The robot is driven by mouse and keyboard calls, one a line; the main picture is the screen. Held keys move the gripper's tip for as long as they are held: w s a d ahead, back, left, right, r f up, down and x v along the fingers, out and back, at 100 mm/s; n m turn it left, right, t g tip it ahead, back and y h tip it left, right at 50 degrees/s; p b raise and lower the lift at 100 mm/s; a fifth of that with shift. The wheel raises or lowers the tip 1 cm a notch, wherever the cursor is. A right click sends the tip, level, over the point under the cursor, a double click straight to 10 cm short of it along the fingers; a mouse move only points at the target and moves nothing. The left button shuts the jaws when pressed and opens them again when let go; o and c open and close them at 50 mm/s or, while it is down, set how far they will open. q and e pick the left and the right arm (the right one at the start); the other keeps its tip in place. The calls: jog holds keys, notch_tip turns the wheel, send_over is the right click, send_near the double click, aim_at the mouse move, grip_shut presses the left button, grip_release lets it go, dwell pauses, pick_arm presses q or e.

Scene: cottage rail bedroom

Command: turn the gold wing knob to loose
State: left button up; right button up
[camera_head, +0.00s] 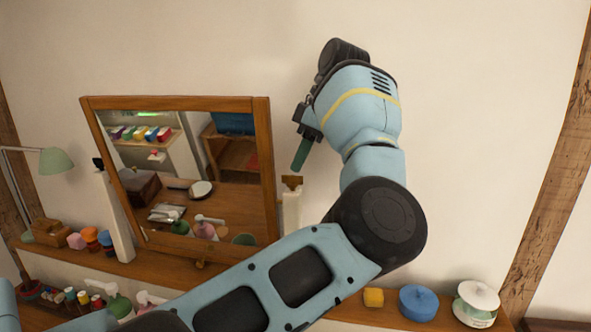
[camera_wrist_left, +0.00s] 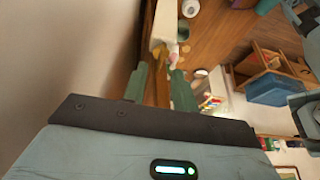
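The gold wing knob (camera_head: 292,181) shows as a small brownish-gold piece at the top of the white post on the right side of the mirror (camera_head: 262,160). The mirror's wooden frame is tilted. My left gripper (camera_head: 301,150) is just above the knob, with a green finger pointing down towards it; I see no contact. In the left wrist view the two green fingers of this gripper (camera_wrist_left: 158,76) stand apart with a gap between them. I cannot clearly make out the knob there.
A wooden shelf (camera_head: 345,308) runs below the mirror. A yellow block (camera_head: 373,297), a blue round box (camera_head: 418,302) and a white lidded jar (camera_head: 476,303) stand on its right. Bottles, small coloured items and a green lamp (camera_head: 56,160) are at left. The wall above is clear.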

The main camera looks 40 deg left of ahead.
aim_at(292, 176)
pick_arm(q)
jog(key=shift+x, duration=1.75)
grip_shut()
